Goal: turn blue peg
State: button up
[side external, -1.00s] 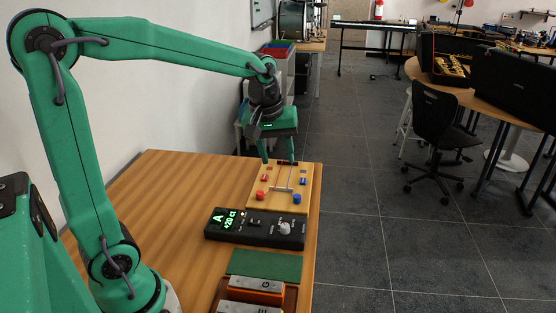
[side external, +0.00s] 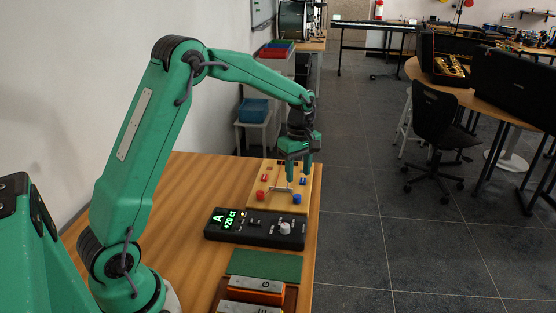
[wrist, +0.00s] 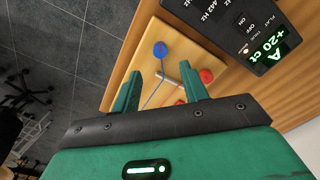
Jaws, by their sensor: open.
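The blue peg (side external: 297,198) stands at the near right corner of a pale wooden board (side external: 265,207). It also shows in the wrist view (wrist: 160,49), with a thin blue string running from it. A red peg (side external: 261,195) stands at the board's near left corner and also shows in the wrist view (wrist: 206,76). A metal bar (wrist: 170,78) lies across the strings. My gripper (side external: 298,178) is open and points down over the board, just beyond the blue peg. In the wrist view its empty fingers (wrist: 162,78) lie on either side below the blue peg, apart from it.
A black tuner (side external: 250,228), its display reading A +20 ct, sits in front of the board. A green mat (side external: 265,265) and metal-topped blocks (side external: 258,284) lie nearer. The table's right edge runs close beside the board; bare table (side external: 150,215) lies to the left.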

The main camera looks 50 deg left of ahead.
aim_at(297, 196)
jog(key=shift+f, duration=3.9)
grip_shut()
